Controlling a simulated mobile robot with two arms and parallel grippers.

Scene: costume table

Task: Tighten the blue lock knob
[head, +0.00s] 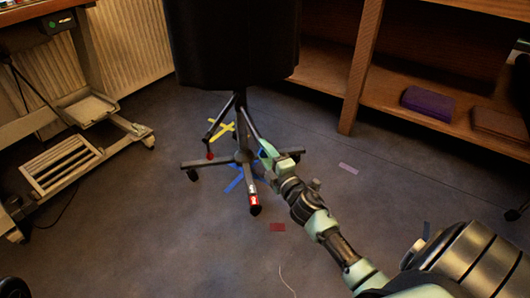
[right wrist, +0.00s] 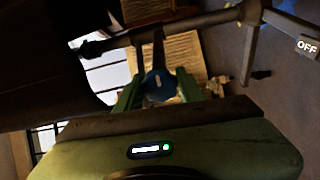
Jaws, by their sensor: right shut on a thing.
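The blue lock knob (right wrist: 159,84) shows in the right wrist view as a round blue disc with a pale mark, on the stand's dark metal frame. My right gripper (right wrist: 158,92) has its green fingers on both sides of the knob and is shut on it. In the head view my right gripper (head: 266,150) reaches the stand's post (head: 241,125), low under the large black panel (head: 233,42). There the gripper mostly hides the knob. My left gripper is in neither view.
A wooden shelf (head: 398,97) with a purple box (head: 427,103) is at right. A wheeled cart (head: 85,112) is at left. Floor in front is mostly clear.

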